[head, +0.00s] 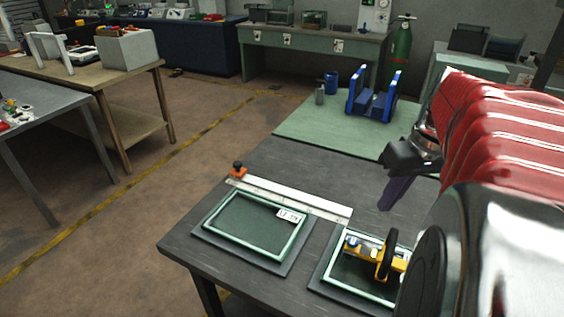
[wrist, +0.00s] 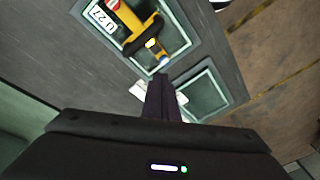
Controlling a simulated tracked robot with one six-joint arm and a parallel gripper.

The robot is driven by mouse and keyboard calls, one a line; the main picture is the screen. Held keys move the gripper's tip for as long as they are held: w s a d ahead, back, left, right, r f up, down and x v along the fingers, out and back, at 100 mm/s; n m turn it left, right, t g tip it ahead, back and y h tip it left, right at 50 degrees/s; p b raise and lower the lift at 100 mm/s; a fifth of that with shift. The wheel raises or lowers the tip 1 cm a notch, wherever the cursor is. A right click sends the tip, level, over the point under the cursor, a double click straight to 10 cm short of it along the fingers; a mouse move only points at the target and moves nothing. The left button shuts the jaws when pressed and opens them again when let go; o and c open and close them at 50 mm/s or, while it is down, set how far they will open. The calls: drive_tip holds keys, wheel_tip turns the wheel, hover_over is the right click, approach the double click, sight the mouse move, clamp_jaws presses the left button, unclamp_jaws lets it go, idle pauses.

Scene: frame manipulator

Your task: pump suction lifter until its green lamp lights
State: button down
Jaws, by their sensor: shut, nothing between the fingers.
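The suction lifter (head: 378,254) is yellow with a black handle and a blue end part. It sits on the right framed pane (head: 335,276), near the front edge of the dark table. It also shows at the top of the wrist view (wrist: 122,14), with its blue tip pointing down-right. I cannot make out a lit green lamp on it. My gripper (head: 388,205) is shut and empty, held above the table behind the lifter in the head view. In the wrist view its dark fingers (wrist: 161,88) point just below the lifter, apart from it.
A second framed pane (head: 252,226) with a white label lies left of the lifter. A pale straight strip (head: 290,197) and an orange piece with a black knob (head: 238,170) lie behind it. A blue stand (head: 372,102) is on the green mat (head: 310,128) beyond.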

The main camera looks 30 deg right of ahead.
drive_tip(key=shift+w+a+r+n+t+y, duration=0.1)
drive_tip(key=shift+w+a+n, duration=0.1)
drive_tip(key=shift+n, duration=1.35)
drive_tip(key=shift+w+a+r+n+t+y, duration=0.1)
drive_tip(key=shift+a+n, duration=0.15)
drive_tip(key=shift+n, duration=1.35)
drive_tip(key=shift+w+a+r+n+t+y, duration=0.1)
drive_tip(key=shift+w+a+n, duration=0.1)
drive_tip(key=shift+n, duration=1.35)
drive_tip(key=shift+f, duration=0.15)
hover_over(352, 240)
drive_tip(key=s, duration=0.1)
drive_tip(key=f, duration=1.2)
drive_tip(key=shift+d, duration=0.2)
drive_tip(key=shift+f, duration=0.7)
